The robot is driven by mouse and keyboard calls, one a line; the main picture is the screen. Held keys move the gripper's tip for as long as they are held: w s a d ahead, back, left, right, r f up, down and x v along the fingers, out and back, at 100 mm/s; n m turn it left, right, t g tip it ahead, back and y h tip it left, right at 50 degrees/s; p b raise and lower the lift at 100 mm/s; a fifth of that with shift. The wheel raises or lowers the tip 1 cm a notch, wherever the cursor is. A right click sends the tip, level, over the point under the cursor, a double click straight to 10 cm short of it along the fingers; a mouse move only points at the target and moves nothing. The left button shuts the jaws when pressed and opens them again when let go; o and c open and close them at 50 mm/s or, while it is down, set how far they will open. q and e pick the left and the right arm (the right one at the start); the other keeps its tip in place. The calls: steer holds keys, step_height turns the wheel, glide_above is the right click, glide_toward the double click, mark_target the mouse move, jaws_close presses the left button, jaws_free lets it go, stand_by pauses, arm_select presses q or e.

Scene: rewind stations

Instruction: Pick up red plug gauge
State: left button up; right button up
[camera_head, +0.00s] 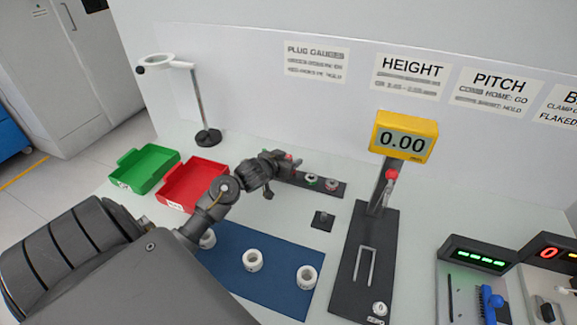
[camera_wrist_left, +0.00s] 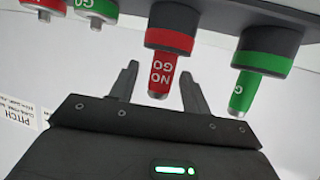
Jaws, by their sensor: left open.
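The red NO GO plug gauge (camera_wrist_left: 162,75), with a dark grey body, a red band and a red plug end, shows at the top of the left wrist view. My left gripper (camera_wrist_left: 158,85) is open, and the red end lies between its two fingers in that view, with gaps on both sides. A green GO plug gauge (camera_wrist_left: 245,80) is to its right. In the head view my left gripper (camera_head: 284,164) is at the left end of a dark gauge rack (camera_head: 342,189). It partly hides the gauges there. My right gripper is not in view.
A green tray (camera_head: 145,167) and a red tray (camera_head: 192,184) are left of the arm. A blue mat (camera_head: 262,282) with white rings lies in front. A height gauge with yellow display (camera_head: 404,137) stands right. A ring stand (camera_head: 203,110) is behind.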

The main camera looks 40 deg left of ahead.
arm_select(q)
jaws_close()
steer(key=shift+r, duration=0.45)
step_height(320, 180, up, 2)
steer(key=shift+r, duration=0.15)
steer(key=s+a+r+p, duration=0.2)
steer(key=s+r+p, duration=0.2)
steer(key=s+r, duration=0.5)
steer(key=s, duration=0.4)
steer(key=shift+s+a+r, duration=0.2)
steer(key=shift+s+r, duration=0.15)
steer(key=shift+r, duration=0.05)
